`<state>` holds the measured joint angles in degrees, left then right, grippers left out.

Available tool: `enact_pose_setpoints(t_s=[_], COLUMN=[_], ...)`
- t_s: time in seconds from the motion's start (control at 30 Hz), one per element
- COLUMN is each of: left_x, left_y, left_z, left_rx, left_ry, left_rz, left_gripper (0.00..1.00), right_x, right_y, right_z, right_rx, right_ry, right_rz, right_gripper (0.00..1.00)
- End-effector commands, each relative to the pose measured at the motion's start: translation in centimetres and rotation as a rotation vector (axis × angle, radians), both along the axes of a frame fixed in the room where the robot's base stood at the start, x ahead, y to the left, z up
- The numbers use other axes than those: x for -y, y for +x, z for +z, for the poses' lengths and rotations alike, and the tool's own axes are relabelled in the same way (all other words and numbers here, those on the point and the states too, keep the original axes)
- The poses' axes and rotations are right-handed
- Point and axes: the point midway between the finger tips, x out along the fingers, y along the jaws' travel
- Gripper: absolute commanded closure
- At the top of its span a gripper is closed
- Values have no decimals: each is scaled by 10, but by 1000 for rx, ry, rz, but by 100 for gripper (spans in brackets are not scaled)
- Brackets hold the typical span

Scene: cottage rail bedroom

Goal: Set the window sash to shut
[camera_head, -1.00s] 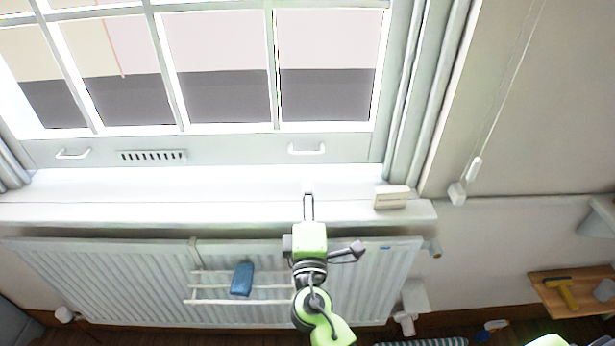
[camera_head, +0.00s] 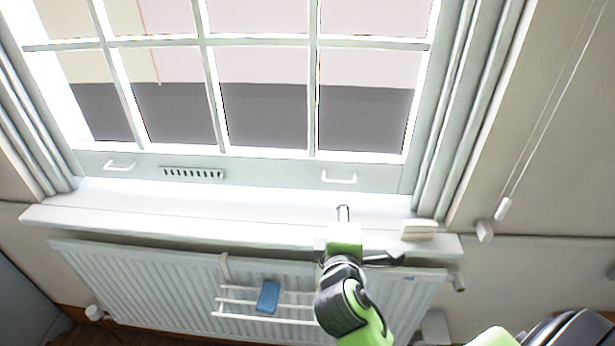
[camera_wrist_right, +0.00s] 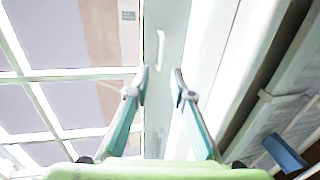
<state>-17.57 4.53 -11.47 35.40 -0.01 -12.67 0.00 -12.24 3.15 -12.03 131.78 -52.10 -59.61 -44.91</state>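The window sash (camera_head: 265,173) is a pale, paned frame whose bottom rail runs just above the white sill. I cannot tell whether a gap lies under it. The rail carries a left handle (camera_head: 120,166) and a right handle (camera_head: 339,177). My right gripper (camera_head: 343,208) is over the sill, just below and in front of the right handle, not touching it. In the right wrist view its fingers (camera_wrist_right: 159,72) are apart and empty, with a white handle (camera_wrist_right: 160,48) ahead between them. My left gripper is out of view.
The sill (camera_head: 150,210) projects under the window, with a small cream block (camera_head: 418,229) at its right end. Below it is a radiator (camera_head: 150,285) with a rack holding a blue cloth-like item (camera_head: 268,297). A blind cord (camera_head: 545,120) hangs at right.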

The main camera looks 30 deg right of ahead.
Motion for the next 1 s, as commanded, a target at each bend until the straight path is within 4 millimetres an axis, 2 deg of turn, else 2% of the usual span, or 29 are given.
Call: enact_pose_setpoints(t_s=[0.17,0.4,0.7,1.0], left_x=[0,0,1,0], left_y=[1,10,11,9], left_z=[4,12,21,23], left_rx=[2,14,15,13], left_ry=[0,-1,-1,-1], left_rz=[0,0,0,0], left_gripper=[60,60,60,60], right_x=[6,29,59,71], right_y=[4,42,90,110], right_z=[-2,-10,-24,-31], right_rx=[-23,-21,-21,-19], right_ry=[4,2,4,5], right_rz=[6,4,4,5], right_gripper=[78,78,78,78])
